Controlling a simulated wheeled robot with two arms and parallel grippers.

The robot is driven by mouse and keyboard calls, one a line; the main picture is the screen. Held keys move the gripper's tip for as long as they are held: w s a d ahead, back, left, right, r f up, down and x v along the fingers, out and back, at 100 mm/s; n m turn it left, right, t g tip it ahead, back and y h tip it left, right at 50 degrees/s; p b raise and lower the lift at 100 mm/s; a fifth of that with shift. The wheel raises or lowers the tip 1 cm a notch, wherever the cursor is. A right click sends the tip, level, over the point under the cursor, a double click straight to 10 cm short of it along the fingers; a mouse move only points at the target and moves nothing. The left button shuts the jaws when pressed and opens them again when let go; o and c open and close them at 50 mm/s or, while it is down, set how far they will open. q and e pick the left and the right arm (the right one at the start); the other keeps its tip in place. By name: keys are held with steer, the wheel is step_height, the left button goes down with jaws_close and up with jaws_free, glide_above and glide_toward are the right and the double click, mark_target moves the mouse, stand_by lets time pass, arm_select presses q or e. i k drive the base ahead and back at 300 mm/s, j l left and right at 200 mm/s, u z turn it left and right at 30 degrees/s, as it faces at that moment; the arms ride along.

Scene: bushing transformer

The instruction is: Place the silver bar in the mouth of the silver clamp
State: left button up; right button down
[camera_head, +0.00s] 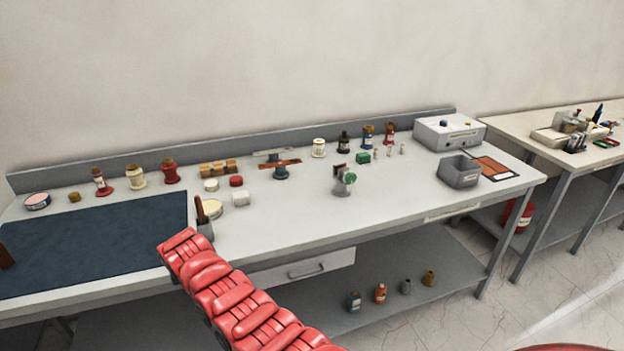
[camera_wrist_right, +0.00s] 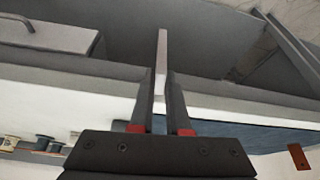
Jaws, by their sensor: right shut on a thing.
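My right gripper (camera_wrist_right: 160,84) is shut on a slim silver bar (camera_wrist_right: 162,50), which sticks out well past the fingertips in the right wrist view. In the head view this gripper (camera_head: 205,225) is small and dark at the end of the red arm, near the right edge of the dark mat; the bar cannot be made out clearly there. The silver clamp (camera_head: 342,185), a small grey device with a green knob, stands on the bench right of centre. The gripper is well to its left, apart from it. Its mouth is too small to read. My left gripper is not in view.
A dark blue mat (camera_head: 95,243) covers the bench's left part. Spools and pots (camera_head: 136,178) line the back. A grey bin (camera_head: 458,177) stands at right. The front middle is clear.

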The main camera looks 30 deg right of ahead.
mark_target(341, 176)
steer(key=l+u, duration=0.95)
steer(key=k+l+u, duration=0.1)
steer(key=l, duration=0.35)
steer(key=k+l+u, duration=0.1)
steer(key=l, duration=0.35)
steer(key=k+l, duration=0.25)
steer(key=l, duration=0.2)
steer(key=k+l+u, duration=0.15)
steer(key=l, duration=0.3)
steer(key=k+l+u, duration=0.1)
steer(key=k+l, duration=0.15)
steer(key=l, duration=0.15)
steer(key=k+l+u, duration=0.1)
steer(key=l, duration=0.3)
steer(key=k, duration=0.1)
